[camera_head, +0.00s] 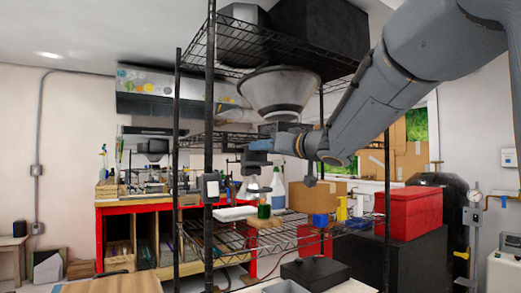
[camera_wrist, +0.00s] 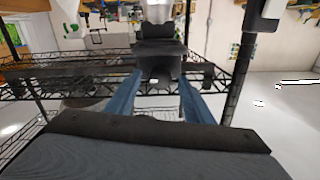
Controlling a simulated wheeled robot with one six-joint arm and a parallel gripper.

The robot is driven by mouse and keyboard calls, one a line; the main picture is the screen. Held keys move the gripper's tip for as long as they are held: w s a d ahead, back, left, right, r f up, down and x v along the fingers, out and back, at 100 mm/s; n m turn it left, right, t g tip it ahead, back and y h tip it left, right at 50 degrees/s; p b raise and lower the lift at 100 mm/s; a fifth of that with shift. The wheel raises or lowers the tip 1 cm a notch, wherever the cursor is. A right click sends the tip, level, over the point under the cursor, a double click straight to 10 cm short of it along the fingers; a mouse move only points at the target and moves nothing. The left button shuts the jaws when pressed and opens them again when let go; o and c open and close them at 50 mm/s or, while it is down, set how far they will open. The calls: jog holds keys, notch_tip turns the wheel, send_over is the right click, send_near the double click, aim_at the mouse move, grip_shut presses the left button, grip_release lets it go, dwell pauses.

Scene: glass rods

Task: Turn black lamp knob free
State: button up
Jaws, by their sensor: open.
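My gripper (camera_head: 262,146) is at the wire shelf rack in the head view, with its blue fingers pointing left. In the wrist view my gripper (camera_wrist: 160,92) is open, its two blue fingers apart with nothing gripped. A small lamp with a dark upper body (camera_head: 256,160) and a pale flared shade (camera_head: 250,187) hangs just below the fingers. In the wrist view, which looks upside down, the dark lamp body (camera_wrist: 158,31) lies beyond the fingertips, with a grey part in line with the gap. I cannot tell the black knob apart from the dark body.
A large metal cone (camera_head: 280,92) hangs just above my gripper. A rack post (camera_head: 210,120) stands to its left. A green jar (camera_head: 264,211), a cardboard box (camera_head: 312,197) and a blue bin (camera_head: 320,219) are on the shelf below. A red box (camera_head: 410,212) stands at right.

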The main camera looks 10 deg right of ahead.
jog(key=shift+w+a, duration=0.15)
jog(key=shift+w, duration=0.25)
jog(key=shift+c, duration=0.5)
jog(key=c, duration=0.9)
jog(key=shift+c, duration=0.2)
jog(key=shift+n, duration=0.3)
jog(key=shift+a+f+n+h+b, duration=0.1)
jog(key=shift+n+h+b, duration=0.15)
jog(key=shift+n, duration=3.9)
jog(key=shift+a+n+h+b, duration=0.1)
jog(key=shift+n+h+b, duration=0.15)
jog(key=shift+n, duration=3.9)
